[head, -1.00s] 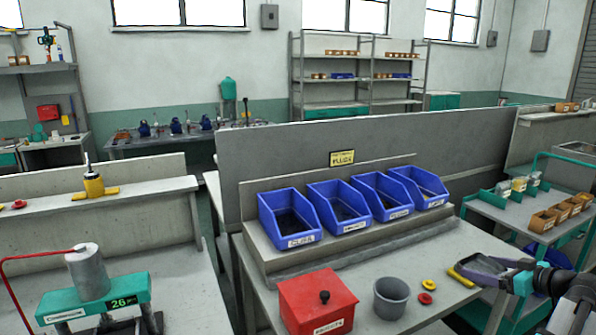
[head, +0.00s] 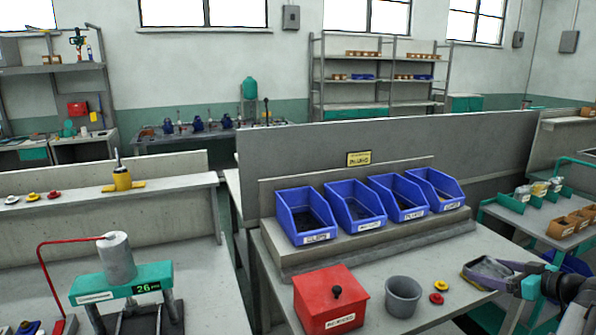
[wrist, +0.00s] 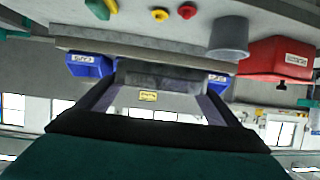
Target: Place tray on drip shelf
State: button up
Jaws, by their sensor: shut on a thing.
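My gripper (head: 488,270) is at the right of the head view, above the right end of the front bench. Its dark fingers also show in the wrist view (wrist: 160,102). They are shut on a flat grey piece (wrist: 163,77), which looks like the tray. The piece spans the gap between the fingertips and hides part of the blue bins behind it. In the head view the held piece is small and hard to make out. No shelf is clearly marked as the drip shelf. A grey ledge (head: 60,208) runs along the left bench.
Several blue bins (head: 305,217) stand on a grey step. A red box (head: 325,305), a grey cup (head: 403,296) and red and yellow knobs (head: 437,298) are on the front bench. A teal stand (head: 120,283) is at left.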

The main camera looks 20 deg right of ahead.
jog(key=w+a+r+n+g+y+p, duration=0.1)
jog(key=w+a+n+y+p, duration=0.2)
jog(key=w+a, duration=0.8)
jog(key=w+a+r+n+g+y+p, duration=0.15)
jog(key=w+a+y+p, duration=0.35)
jog(key=a, duration=0.9)
jog(key=w+a+n, duration=0.1)
jog(key=a, duration=0.4)
jog(key=w+a+n+g+p, duration=0.1)
jog(key=w+a, duration=0.1)
jog(key=a, duration=0.3)
jog(key=w+a+r+n+p, duration=0.1)
jog(key=a, duration=0.5)
jog(key=shift+w, duration=0.2)
jog(key=s+a+n+g+y+p, duration=0.1)
jog(key=a+g+p, duration=0.1)
jog(key=a, duration=1.1)
jog(key=shift+s+a+n+p, duration=0.15)
jog(key=shift+s+n+p, duration=0.1)
jog(key=shift+n+p, duration=0.1)
